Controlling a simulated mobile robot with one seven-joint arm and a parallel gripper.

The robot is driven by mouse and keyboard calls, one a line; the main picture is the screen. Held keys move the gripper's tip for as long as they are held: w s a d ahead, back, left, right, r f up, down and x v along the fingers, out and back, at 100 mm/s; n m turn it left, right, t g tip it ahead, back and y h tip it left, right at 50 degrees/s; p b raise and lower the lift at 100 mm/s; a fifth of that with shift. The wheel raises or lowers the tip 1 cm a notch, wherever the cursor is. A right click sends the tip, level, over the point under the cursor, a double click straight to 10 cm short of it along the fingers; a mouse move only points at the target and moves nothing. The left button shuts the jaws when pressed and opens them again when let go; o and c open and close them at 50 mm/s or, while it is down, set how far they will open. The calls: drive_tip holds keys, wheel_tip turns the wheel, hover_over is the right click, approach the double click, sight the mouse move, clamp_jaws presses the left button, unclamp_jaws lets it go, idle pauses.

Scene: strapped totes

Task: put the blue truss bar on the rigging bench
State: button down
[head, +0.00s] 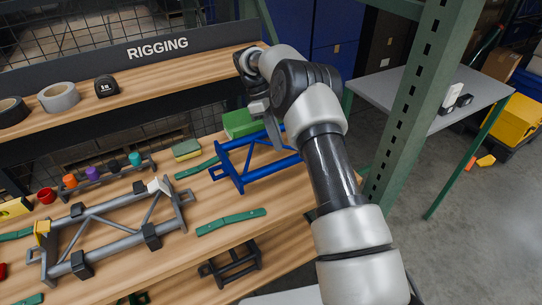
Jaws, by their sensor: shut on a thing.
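The blue truss bar (242,178) is a ladder-like frame with a diagonal brace. It shows near the middle of the head view, at the right part of the wooden rigging bench (270,222). My gripper (272,128) is shut on its far side. My wrist and forearm hide the gripper's fingers in part and the bar's right end. The bar is over or on the bench top between green strips; I cannot tell whether it touches the wood.
A grey truss (105,235) in a fixture lies to the left. Green strips (231,221), a green block (242,122) and a sponge (186,149) lie near the bar. Tape rolls (58,97) sit on the upper shelf. A green post (425,100) stands right of my arm.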

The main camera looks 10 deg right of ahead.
drive_tip(key=shift+f, duration=3)
drive_tip(key=shift+f, duration=0.1)
drive_tip(key=c, duration=1.9)
unclamp_jaws()
drive_tip(key=shift+f, duration=0.1)
drive_tip(key=shift+o, duration=0.2)
